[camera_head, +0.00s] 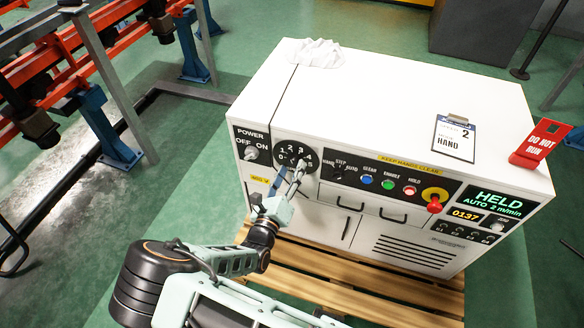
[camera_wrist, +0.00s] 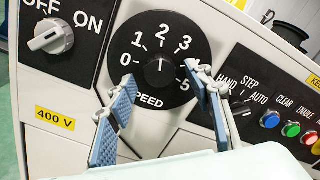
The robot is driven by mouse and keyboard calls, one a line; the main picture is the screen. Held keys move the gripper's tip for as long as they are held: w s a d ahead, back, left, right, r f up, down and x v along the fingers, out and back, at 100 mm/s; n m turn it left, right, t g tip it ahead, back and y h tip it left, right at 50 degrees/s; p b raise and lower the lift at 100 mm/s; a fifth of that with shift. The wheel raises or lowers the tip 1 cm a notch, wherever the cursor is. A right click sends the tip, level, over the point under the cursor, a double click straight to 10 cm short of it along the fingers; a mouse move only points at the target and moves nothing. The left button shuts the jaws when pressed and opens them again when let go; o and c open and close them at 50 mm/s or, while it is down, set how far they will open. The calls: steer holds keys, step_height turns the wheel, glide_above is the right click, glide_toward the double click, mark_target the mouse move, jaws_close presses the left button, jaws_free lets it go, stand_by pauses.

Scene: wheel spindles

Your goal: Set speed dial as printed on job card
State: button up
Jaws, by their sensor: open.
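The black speed dial (camera_wrist: 160,85) is on the white machine's front panel, with a white scale from 0 to 5. Its short white mark seems to point toward 2. In the head view the dial (camera_head: 283,147) is partly covered by my gripper (camera_head: 293,182). In the wrist view my gripper (camera_wrist: 165,88) is open and empty, its blue-padded fingers on either side of the knob with gaps between; I cannot tell its distance from the panel. The job card (camera_head: 455,138) lies on the machine top and shows a large 2 and HAND.
A power switch (camera_wrist: 50,37) is left of the dial. A mode switch (camera_wrist: 240,105), several push buttons and a red-on-yellow stop knob (camera_head: 434,204) are right. The display (camera_head: 493,204) reads HELD, AUTO, 2 m/min.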

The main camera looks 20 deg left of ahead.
steer(key=s+d, duration=0.1)
steer(key=s, duration=0.9)
steer(key=shift+s, duration=0.2)
steer(key=shift+d, duration=0.1)
